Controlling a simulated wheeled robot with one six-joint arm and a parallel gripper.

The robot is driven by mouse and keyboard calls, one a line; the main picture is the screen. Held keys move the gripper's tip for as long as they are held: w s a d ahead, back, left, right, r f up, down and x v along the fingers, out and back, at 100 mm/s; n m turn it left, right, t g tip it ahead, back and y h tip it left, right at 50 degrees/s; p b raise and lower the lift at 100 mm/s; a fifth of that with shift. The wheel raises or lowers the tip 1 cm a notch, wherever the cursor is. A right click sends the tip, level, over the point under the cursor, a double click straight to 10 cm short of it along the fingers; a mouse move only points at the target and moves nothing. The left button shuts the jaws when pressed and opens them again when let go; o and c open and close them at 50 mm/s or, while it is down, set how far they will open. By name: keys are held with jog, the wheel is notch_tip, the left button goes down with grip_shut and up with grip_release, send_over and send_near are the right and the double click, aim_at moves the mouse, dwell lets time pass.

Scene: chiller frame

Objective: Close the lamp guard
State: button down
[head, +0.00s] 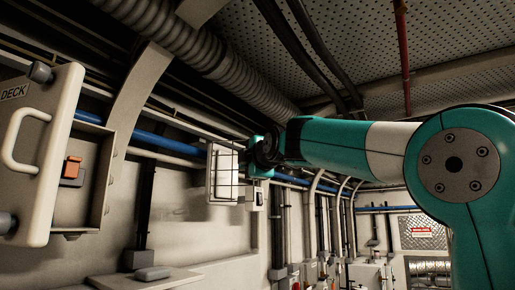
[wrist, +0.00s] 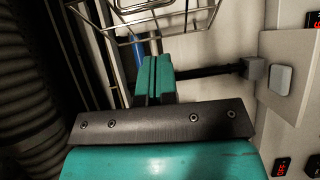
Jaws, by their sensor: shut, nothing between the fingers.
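The lamp guard (head: 213,178) is a thin wire cage beside a pale lit panel on the wall, left of the centre in the head view. In the wrist view its bent wires (wrist: 140,14) cross the top, just beyond my fingertips. My gripper (head: 262,172) is at the guard's right side in the head view. In the wrist view my gripper (wrist: 153,60) shows two teal fingers pressed together with nothing between them. I cannot tell whether a finger touches the wire. The guard's hinge and its exact angle are not clear.
An open box with a door marked DECK (head: 42,150) and an orange switch (head: 72,167) stands at the left. Blue pipe (head: 150,138) and grey conduits run along the wall. A ribbed duct (head: 205,55) passes overhead. A small grey block (wrist: 280,78) sits on the wrist view's right.

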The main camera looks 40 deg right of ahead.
jog(key=w+d+p, duration=0.2)
jog(key=w+d, duration=0.1)
jog(key=shift+w+d+p, duration=0.1)
jog(key=shift+d+p, duration=0.15)
jog(key=shift+p, duration=0.05)
jog(key=shift+d+f+b, duration=0.15)
jog(key=shift+b, duration=0.3)
